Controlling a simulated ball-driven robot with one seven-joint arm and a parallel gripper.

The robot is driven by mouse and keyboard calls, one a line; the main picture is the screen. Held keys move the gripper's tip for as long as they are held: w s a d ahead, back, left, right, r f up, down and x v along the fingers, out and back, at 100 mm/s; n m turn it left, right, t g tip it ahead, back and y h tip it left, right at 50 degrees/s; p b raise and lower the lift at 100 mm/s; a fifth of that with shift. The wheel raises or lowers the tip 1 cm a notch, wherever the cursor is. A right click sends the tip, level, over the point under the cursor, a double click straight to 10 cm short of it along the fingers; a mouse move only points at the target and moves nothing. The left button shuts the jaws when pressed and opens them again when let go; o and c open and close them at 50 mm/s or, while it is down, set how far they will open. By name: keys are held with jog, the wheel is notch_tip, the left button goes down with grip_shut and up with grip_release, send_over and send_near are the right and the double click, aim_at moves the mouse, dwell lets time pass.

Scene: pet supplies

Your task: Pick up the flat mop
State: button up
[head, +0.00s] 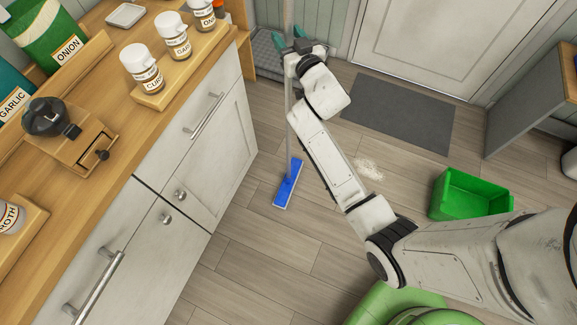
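The flat mop has a blue rectangular head (288,184) resting on the wood floor beside the white cabinets. Its thin pale pole (290,125) rises upright from the head and runs up past the top edge of the head view. My gripper (289,52) is at the pole, well above the mop head, and overlaps it in the picture. The fingers are small and partly hidden by my wrist. I cannot tell whether they are closed on the pole or only beside it.
White cabinets with a wooden counter (108,60) holding jars stand at left. Teal items (278,41) show by a grey tray (264,58) behind my gripper. A dark mat (400,113), pale spilled powder (369,169) and a green bin (470,195) are on the floor at right.

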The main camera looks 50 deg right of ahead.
jog(key=c, duration=0.9)
jog(key=shift+r, duration=0.2)
grip_shut()
jog(key=shift+r, duration=0.1)
